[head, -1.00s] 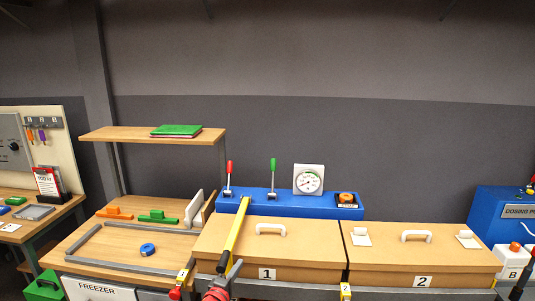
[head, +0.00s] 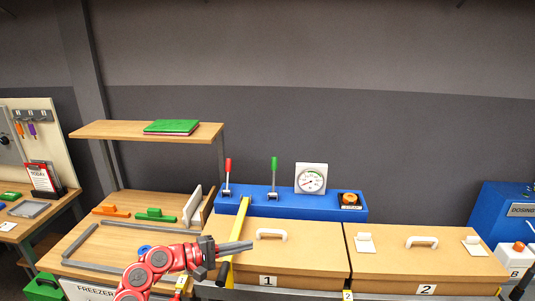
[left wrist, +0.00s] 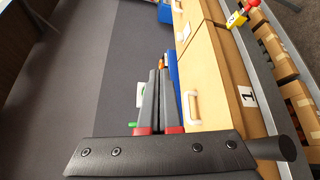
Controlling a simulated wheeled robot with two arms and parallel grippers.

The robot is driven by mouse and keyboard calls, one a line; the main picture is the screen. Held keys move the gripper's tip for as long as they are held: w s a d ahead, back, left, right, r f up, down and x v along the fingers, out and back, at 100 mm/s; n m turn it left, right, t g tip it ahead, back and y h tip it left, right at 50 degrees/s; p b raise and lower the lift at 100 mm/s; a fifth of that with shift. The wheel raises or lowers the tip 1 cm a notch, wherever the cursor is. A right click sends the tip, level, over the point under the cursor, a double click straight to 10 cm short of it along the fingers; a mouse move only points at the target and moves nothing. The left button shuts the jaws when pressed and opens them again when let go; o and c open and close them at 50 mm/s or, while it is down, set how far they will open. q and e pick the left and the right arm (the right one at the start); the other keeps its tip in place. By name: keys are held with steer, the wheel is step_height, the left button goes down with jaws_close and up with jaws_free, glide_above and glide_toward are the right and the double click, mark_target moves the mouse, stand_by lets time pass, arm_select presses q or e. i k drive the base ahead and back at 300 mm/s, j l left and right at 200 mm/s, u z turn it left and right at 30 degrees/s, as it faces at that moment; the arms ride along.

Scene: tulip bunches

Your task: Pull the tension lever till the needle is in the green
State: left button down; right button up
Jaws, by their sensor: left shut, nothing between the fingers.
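A blue console (head: 290,207) carries a red-handled lever (head: 228,172), a green-handled lever (head: 273,172) and a white dial gauge (head: 311,179). Both levers stand about upright. The gauge has some green on its scale; its needle is too small to read surely. My left gripper (head: 248,245) is shut and empty, pointing right above box 1, in front of and below the levers, touching neither. Its closed fingers also show in the left wrist view (left wrist: 158,90), where a green tip (left wrist: 136,124) shows beside them. My right gripper is not in view.
A yellow bar (head: 242,217) with a dark grip (head: 222,273) slopes forward beside my left gripper. Lidded boxes 1 (head: 310,246) and 2 (head: 388,243) have white handles. A round orange-topped button (head: 348,197) sits right of the gauge. A wooden shelf (head: 110,131) stands at left.

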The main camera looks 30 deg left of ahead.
mark_target(274, 159)
steer(key=i+j, duration=1.35)
